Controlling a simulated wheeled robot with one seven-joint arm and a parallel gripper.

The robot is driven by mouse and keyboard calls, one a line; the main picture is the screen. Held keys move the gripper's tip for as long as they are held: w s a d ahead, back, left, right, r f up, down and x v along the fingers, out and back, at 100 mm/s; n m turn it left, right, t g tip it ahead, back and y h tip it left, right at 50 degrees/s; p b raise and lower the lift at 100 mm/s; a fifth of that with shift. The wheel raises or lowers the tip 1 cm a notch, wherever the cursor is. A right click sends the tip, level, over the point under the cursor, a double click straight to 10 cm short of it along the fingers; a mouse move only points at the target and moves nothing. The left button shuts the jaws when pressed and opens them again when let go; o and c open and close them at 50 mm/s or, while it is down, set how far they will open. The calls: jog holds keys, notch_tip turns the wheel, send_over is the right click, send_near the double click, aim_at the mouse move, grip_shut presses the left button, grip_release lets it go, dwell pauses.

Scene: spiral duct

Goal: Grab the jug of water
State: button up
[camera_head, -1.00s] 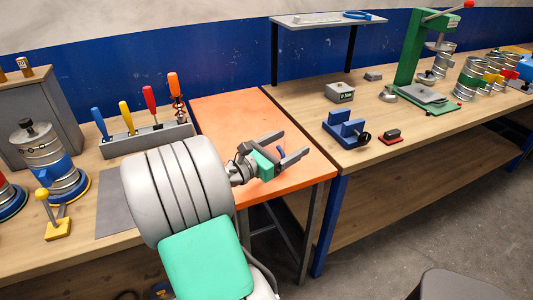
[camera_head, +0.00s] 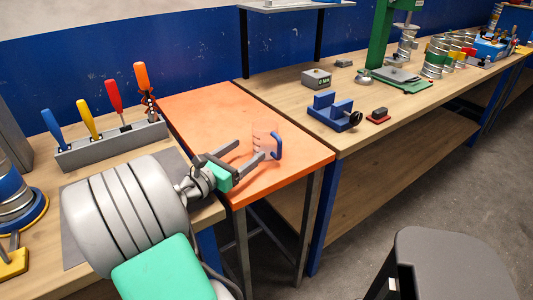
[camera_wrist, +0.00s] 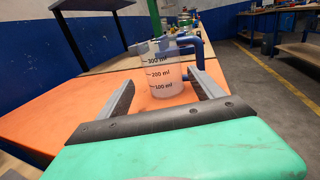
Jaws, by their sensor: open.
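A clear jug with volume marks and a blue handle (camera_head: 277,147) stands upright on the orange table (camera_head: 190,108). In the wrist view the jug (camera_wrist: 163,72) is straight ahead, its handle on the right side. My gripper (camera_head: 249,158) is open and low over the orange table. In the wrist view its two grey fingers (camera_wrist: 163,93) point at the jug, one to each side of it. The jug looks to be at or just beyond the fingertips; I cannot tell whether they touch it. The water inside is hard to make out.
A rack of screwdrivers (camera_head: 110,145) stands on the left bench. A blue vise (camera_head: 333,111) and a small grey box (camera_head: 316,78) are on the right bench. A dark stool (camera_head: 445,262) stands at the front right. The orange table around the jug is clear.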

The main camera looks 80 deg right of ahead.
aim_at(257, 145)
jog(key=x, duration=0.7)
jog(key=shift+s+d, duration=0.25)
jog(key=shift+s, duration=0.15)
jog(key=shift+c, duration=0.4)
jog(key=c, duration=1.1)
